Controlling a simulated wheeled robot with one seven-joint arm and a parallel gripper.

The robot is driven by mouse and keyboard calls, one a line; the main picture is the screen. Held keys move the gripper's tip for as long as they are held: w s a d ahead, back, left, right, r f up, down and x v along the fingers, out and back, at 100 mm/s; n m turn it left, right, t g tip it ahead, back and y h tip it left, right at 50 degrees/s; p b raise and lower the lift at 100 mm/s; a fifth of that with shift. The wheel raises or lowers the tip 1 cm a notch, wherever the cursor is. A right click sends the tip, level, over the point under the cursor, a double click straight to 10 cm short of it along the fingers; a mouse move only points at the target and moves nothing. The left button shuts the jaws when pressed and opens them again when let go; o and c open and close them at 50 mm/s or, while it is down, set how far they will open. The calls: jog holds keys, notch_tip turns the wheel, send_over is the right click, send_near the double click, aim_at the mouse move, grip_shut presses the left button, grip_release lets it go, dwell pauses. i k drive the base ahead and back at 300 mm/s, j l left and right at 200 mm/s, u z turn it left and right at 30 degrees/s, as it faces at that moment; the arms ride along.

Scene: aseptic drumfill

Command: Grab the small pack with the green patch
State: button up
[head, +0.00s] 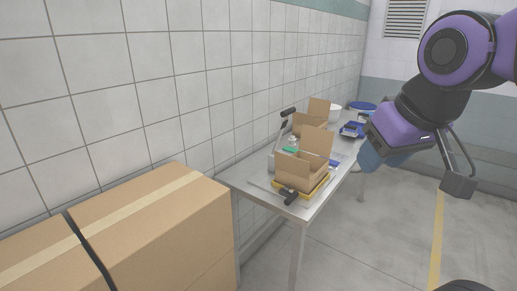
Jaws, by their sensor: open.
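I cannot make out a small pack with a green patch for certain. A small green spot (289,150) shows beside the near open carton (296,171) on the steel table; it is too small to tell what it belongs to. My gripper (458,185) hangs at the end of the purple and black arm at upper right, to the right of the table and well apart from everything on it. It is open and holds nothing that I can see. The insides of the cartons are hidden from here.
The narrow steel table (257,193) runs along the tiled wall. A far open carton (318,108), a clear bottle (292,142), blue items (352,130) and a white bowl (335,113) stand on it. Large taped boxes (160,225) fill the left foreground. The floor at right is clear.

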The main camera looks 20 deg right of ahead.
aim_at(292, 147)
jog(key=i+l+u, duration=0.25)
jog(key=l, duration=0.15)
jog(key=i+l+u, duration=0.1)
jog(key=l+u, duration=0.15)
jog(key=i+l+u, duration=0.25)
jog(key=l, duration=0.3)
jog(key=l+u, duration=0.2)
jog(key=l, duration=0.25)
jog(key=i+l, duration=0.15)
jog(key=l, duration=0.7)
jog(key=i+l+u, duration=0.1)
jog(key=l, duration=0.75)
jog(key=i+l, duration=0.1)
jog(key=l, duration=0.75)
jog(key=i+l+u, duration=0.15)
jog(key=l, duration=0.7)
